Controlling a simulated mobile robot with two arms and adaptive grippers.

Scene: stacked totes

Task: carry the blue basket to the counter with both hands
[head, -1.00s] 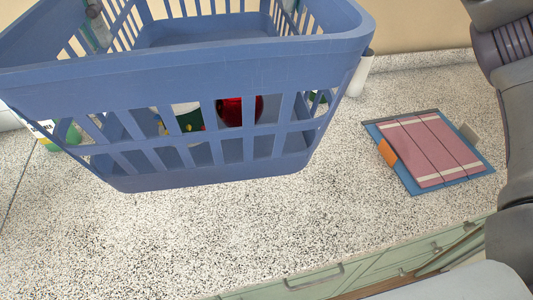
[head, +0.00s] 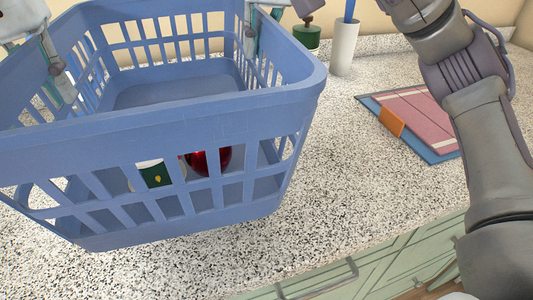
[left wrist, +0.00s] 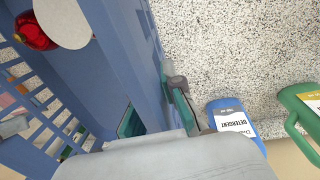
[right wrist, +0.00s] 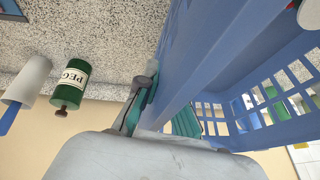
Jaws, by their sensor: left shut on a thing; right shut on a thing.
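The blue basket (head: 150,105) fills the left and middle of the head view, upright and slightly tilted in the picture, over the speckled counter (head: 330,215). I cannot tell whether its bottom touches the counter. A red round thing (head: 210,160) and a white-and-green container (head: 155,175) show through its front slats; they seem to be inside. My left gripper (head: 57,70) is shut on the basket's left side wall. My right gripper (head: 250,35) is shut on the right side wall. In the wrist views, the left fingers (left wrist: 155,110) and right fingers (right wrist: 160,108) straddle the rim.
A pink and blue folder (head: 425,120) lies to the right. A green bottle (head: 308,38) and a white cup (head: 344,45) stand behind. Detergent (left wrist: 232,118) and a green-handled container (left wrist: 300,105) stand outside the left wall. Counter in front is clear; green drawers (head: 370,265) lie below.

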